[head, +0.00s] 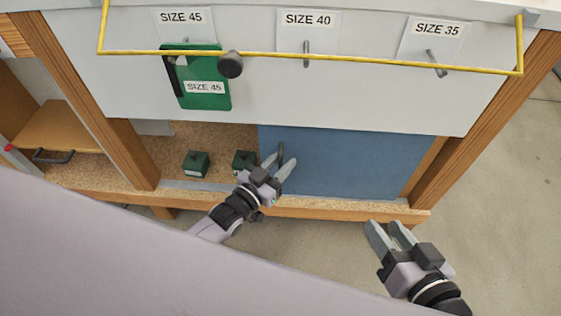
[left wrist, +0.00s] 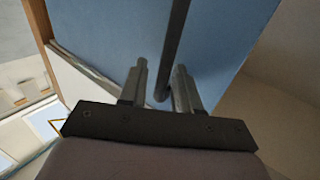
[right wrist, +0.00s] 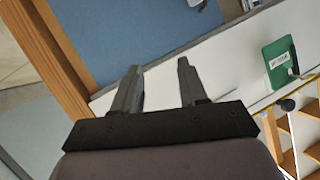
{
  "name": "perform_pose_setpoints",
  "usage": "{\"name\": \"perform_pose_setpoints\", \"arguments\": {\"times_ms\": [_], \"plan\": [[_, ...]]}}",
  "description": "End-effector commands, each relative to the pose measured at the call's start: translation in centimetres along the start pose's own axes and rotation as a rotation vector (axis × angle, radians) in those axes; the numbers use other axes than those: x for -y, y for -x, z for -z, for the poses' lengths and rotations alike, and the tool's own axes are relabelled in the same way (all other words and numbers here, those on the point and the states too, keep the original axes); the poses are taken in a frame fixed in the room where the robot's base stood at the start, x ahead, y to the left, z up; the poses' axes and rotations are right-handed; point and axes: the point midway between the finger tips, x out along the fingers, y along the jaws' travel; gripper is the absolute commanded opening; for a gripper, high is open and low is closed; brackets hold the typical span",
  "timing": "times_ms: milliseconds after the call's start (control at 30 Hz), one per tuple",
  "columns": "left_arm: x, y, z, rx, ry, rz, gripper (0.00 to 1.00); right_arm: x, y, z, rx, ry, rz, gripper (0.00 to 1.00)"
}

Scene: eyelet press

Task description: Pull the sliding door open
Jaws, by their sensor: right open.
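The blue sliding door (head: 345,162) covers the right part of the low shelf opening; the left part is open. Its dark upright bar handle (head: 281,153) is near the door's left edge. My left gripper (head: 281,167) is at the handle. In the left wrist view the handle (left wrist: 174,50) runs between the two parted fingers (left wrist: 160,85), with a gap visible on the sides. My right gripper (head: 391,232) is open and empty, in front of the shelf at the lower right. The blue door (right wrist: 130,30) also shows beyond its fingers (right wrist: 158,75).
Two green blocks (head: 195,164) stand on the shelf left of the door. Above, a white panel (head: 350,95) has pegs labelled by size, a green SIZE 45 plate (head: 205,85) and a yellow rail (head: 400,62). Wooden posts (head: 470,130) frame the bench. Floor at right is clear.

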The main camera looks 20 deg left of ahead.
Motion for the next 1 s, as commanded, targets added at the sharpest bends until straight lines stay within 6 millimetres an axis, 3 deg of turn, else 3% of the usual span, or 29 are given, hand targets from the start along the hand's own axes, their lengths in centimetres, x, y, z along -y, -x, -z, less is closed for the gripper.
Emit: {"name": "perform_pose_setpoints", "arguments": {"times_ms": [267, 500, 700, 1000], "plan": [[0.1, 1.0, 0.2, 0.001, -0.001, 0.002, 0.32, 0.0, 0.2, 0.6, -0.002, 0.011, -0.007, 0.43], [0.1, 4.7, 0.2, 0.002, -0.001, 0.001, 0.32, -0.7, 0.9, 1.5, -0.001, 0.059, -0.055, 0.43], [0.0, 6.8, 0.1, 0.000, 0.000, 0.000, 0.32, -1.2, 1.4, 0.5, 0.026, 0.076, -0.084, 0.43], [0.0, 7.2, 0.0, -0.001, 0.000, 0.000, 0.32, -1.4, 1.5, 0.2, 0.035, 0.082, -0.090, 0.43]]}}
